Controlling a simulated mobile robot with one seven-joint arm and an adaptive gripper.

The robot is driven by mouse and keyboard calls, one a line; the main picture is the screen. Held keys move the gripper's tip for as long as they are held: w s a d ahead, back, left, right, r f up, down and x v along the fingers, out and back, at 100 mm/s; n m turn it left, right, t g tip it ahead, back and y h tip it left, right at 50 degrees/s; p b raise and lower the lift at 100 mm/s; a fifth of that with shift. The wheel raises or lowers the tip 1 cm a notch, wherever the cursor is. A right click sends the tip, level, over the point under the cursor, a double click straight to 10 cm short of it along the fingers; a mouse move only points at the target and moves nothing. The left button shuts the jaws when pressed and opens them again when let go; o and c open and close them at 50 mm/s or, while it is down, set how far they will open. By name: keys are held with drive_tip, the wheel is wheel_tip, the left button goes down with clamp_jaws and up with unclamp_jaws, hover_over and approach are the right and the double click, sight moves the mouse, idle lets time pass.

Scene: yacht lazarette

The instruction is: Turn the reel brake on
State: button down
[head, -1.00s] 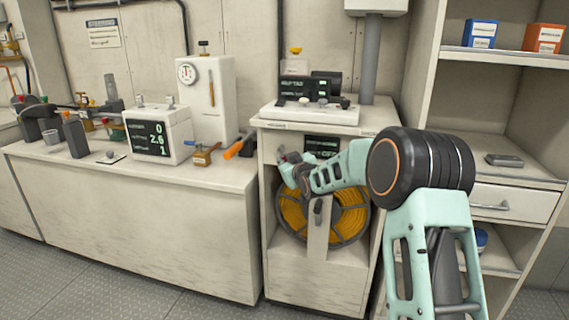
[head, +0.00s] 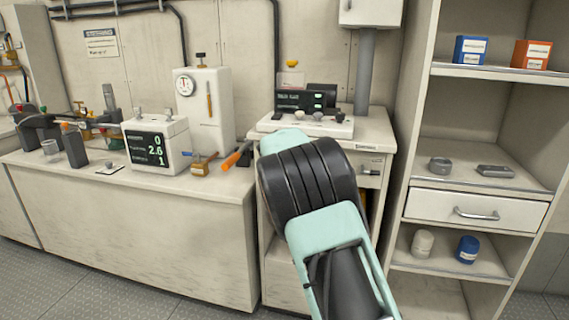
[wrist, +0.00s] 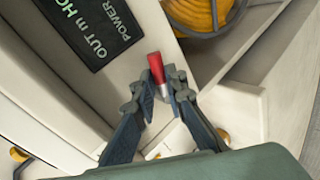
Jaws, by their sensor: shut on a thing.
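In the wrist view, a small lever with a red tip (wrist: 156,68) stands between the fingertips of my gripper (wrist: 164,90). The fingers are shut on it. I take it for the reel brake lever; its base is hidden by the fingers. The yellow-orange reel (wrist: 205,14) shows at the top, just beyond the lever. A dark display panel (wrist: 95,25) reading "OUT m" and "POWER" lies to the left. In the head view, my arm covers the gripper, the lever and nearly all of the reel.
The reel cabinet (head: 375,135) carries a device with a dark screen (head: 300,101) on top. A bench (head: 120,220) with instruments stands to the left, and open shelves with a drawer (head: 478,213) to the right. The floor in front of the bench is clear.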

drive_tip(key=shift+r+n+g+h+p, duration=0.3)
drive_tip(key=shift+r+n+h+p, duration=0.15)
drive_tip(key=shift+n+h+p, duration=0.4)
drive_tip(key=shift+p, duration=0.3)
drive_tip(key=c, duration=2)
unclamp_jaws()
drive_tip(key=shift+o, duration=0.2)
drive_tip(key=shift+a, duration=0.1)
drive_tip(key=v, duration=1.2)
